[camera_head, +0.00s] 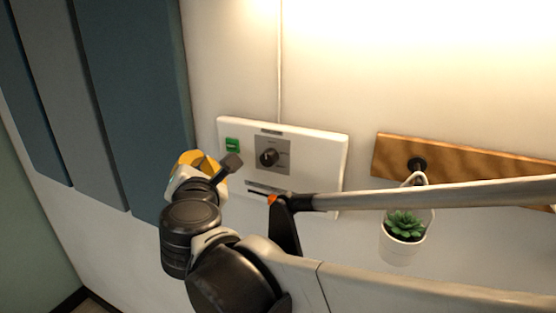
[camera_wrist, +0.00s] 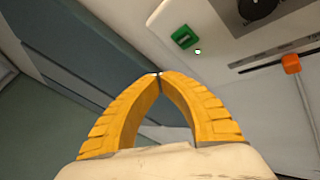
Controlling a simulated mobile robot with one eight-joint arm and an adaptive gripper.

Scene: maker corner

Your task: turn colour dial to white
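The colour dial (camera_head: 268,157) is a round black knob on a grey plate, in the middle of a white wall panel (camera_head: 321,151). Its marks are too small to read. In the wrist view only part of the dark dial (camera_wrist: 262,6) shows, at the top right edge. My gripper (camera_head: 199,158) has yellow fingers and is left of the dial, near the panel's left edge, apart from the dial. In the wrist view the fingertips (camera_wrist: 159,74) meet, with nothing seen between them.
A green switch (camera_head: 232,144) is on the panel, left of the dial. An orange slider knob (camera_head: 272,199) is at a slot below. A wooden rail (camera_head: 393,153) to the right carries a hanging potted plant (camera_head: 403,232). Blue-grey wall panels (camera_head: 128,85) stand at left.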

